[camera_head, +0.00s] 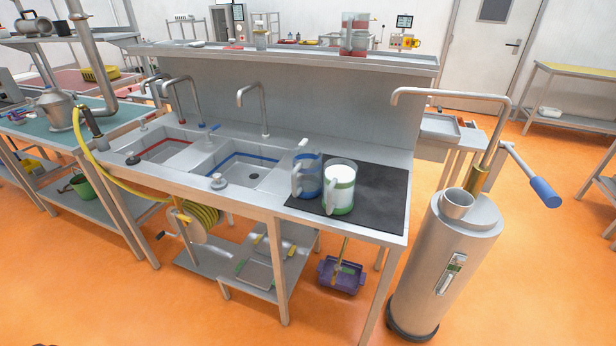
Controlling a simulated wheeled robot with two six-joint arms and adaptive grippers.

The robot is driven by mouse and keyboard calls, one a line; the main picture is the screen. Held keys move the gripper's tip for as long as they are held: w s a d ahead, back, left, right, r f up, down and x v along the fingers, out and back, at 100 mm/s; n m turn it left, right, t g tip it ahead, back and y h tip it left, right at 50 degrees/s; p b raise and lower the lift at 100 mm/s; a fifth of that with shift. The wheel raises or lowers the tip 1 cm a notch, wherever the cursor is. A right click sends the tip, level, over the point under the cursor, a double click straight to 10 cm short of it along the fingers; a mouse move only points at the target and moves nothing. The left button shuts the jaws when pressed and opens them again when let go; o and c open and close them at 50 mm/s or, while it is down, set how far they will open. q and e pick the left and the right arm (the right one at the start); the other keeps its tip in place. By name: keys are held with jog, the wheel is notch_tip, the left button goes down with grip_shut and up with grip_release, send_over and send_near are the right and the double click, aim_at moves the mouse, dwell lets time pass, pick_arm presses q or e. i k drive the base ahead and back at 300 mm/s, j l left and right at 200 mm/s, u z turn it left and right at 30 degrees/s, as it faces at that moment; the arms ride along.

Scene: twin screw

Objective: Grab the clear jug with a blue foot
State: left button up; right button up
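A clear jug with blue colouring (308,174) stands upright on the black mat (381,190) at the right end of the sink counter. Its handle faces left toward the sink basins. A second jug with a green foot and white contents (341,182) stands close at its right and slightly nearer, covering part of its right side. I cannot tell whether the two touch.
Two basins, one red-lined (166,149) and one blue-lined (240,172), lie left of the jugs under curved taps. Red-marked jugs (354,36) stand on the upper shelf. A metal cylinder with a blue-handled lever (445,262) stands right of the counter. Orange floor is open in front.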

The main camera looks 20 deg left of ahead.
aim_at(307, 175)
jog(key=i+j, duration=0.1)
jog(key=j, duration=0.4)
jog(key=i+j, duration=0.1)
jog(key=j, duration=0.4)
jog(key=i+j, duration=0.1)
jog(key=j, duration=0.4)
jog(key=i+j+z, duration=0.1)
jog(key=j, duration=0.4)
